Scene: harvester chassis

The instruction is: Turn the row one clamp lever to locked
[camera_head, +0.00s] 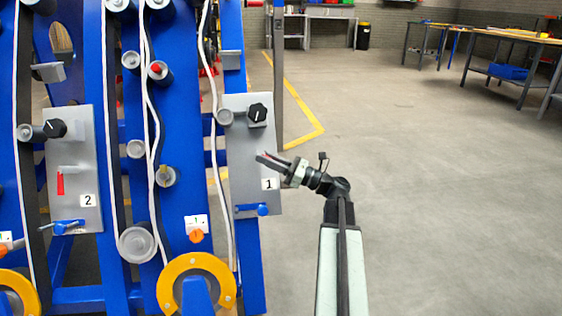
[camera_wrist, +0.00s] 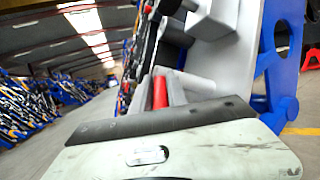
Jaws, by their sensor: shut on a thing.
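The row one panel (camera_head: 239,178) is a grey plate marked "1" on the blue frame, left of centre in the head view. My gripper (camera_head: 264,158) is at the middle of this plate, reaching in from the right. In the wrist view, the red lever handle (camera_wrist: 160,93) lies between the jaws of my gripper (camera_wrist: 162,88), which are shut on it. The lever's pivot and most of its length are hidden by the gripper, so I cannot tell its exact angle.
A black knob (camera_head: 257,113) sits above the gripper, and a blue handle (camera_head: 262,210) below it. The row two panel (camera_head: 88,160) has its own red lever (camera_head: 60,184), hanging down. Open floor (camera_head: 430,200) lies to the right.

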